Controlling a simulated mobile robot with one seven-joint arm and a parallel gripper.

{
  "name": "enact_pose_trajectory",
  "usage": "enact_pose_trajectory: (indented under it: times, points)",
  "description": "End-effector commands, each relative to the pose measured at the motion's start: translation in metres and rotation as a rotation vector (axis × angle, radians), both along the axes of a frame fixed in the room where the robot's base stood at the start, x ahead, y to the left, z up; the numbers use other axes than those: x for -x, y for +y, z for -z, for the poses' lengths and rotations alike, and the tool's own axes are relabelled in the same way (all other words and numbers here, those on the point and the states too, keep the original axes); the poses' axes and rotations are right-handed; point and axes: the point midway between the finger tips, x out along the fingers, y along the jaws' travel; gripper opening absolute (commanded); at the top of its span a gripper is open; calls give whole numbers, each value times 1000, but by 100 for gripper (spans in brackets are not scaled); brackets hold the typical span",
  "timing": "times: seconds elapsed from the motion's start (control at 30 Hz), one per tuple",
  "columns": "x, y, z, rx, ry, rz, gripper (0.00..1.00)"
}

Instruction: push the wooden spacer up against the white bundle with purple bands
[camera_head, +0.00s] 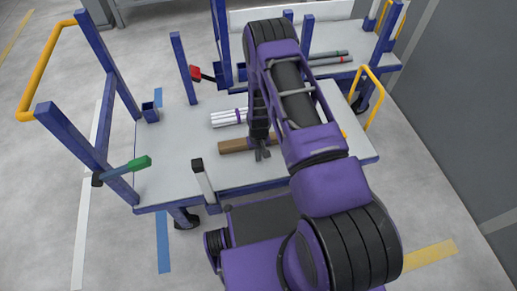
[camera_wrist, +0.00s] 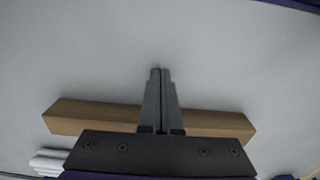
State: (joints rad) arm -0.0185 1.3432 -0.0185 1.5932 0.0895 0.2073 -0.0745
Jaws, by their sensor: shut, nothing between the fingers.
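The wooden spacer (camera_head: 234,145) is a long brown block lying on the grey table top. The white bundle (camera_head: 226,118) with purple bands lies behind it, roughly parallel, with a strip of bare table between them. My gripper (camera_head: 262,156) is shut and empty, pointing down at the spacer's near side towards its right part, and hides some of it. In the wrist view the shut fingers (camera_wrist: 160,72) cross in front of the spacer's middle (camera_wrist: 95,114). The bundle's end (camera_wrist: 48,161) shows at the lower left. I cannot tell whether the fingers touch the spacer.
Blue posts, a small blue box (camera_head: 150,112) and green (camera_head: 139,164) and red (camera_head: 195,73) handles stand around the left side. Grey pipes (camera_head: 328,58) lie on a farther table.

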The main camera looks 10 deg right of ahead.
Motion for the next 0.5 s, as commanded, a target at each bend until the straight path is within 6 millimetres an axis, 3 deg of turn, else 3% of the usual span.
enact_pose_trajectory:
  times: [0.03,0.2,0.5]
  points:
    - [-11,0,0,0,-5,0,0]
    - [-32,0,-1,0,-3,1,0]
    - [-41,0,-2,0,-1,1,0]
